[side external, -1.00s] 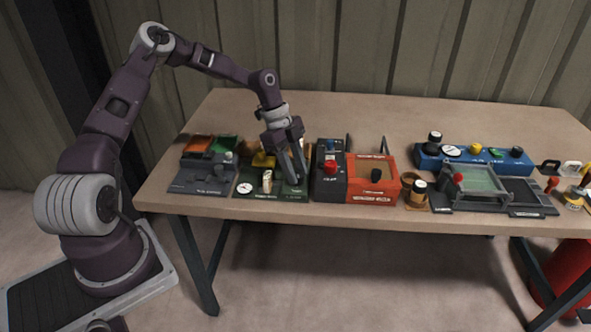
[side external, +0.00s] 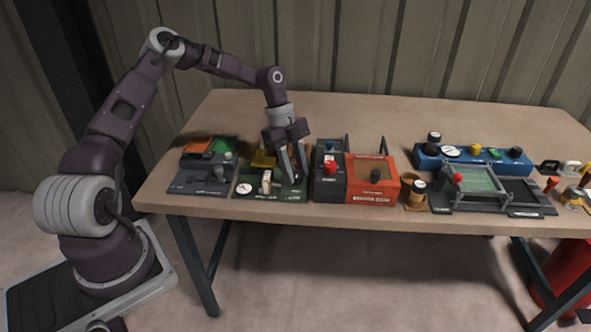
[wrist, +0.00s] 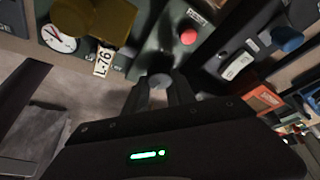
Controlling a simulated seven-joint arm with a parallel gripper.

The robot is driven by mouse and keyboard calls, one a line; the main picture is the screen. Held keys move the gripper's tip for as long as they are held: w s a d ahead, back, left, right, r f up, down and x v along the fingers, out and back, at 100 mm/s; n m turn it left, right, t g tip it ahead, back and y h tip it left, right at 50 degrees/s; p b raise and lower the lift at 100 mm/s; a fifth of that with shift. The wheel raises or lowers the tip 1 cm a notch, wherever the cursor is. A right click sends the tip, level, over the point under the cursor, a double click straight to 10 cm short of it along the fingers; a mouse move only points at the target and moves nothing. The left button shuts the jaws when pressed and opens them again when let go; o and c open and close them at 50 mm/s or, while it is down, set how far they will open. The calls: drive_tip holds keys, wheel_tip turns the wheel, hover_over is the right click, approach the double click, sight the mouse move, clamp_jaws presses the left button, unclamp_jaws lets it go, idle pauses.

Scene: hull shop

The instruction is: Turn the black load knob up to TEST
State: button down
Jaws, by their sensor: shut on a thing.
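My gripper (side external: 293,177) points down over the right part of the dark green panel (side external: 258,195) on the bench. In the wrist view its fingers (wrist: 160,92) are closed around a dark round knob with a greyish top, the black load knob (wrist: 160,80). The fingers hide the knob's sides, and in the side view they hide it almost wholly. I cannot read a TEST mark or see the knob's pointer.
A grey panel (side external: 190,188) lies to the left. The bench behind is clear.

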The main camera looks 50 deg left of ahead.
drive_tip(key=c, duration=1.3)
unclamp_jaws()
drive_tip(key=shift+a+f, duration=0.1)
drive_tip(key=shift+a, duration=0.05)
drive_tip(key=v, duration=0.7)
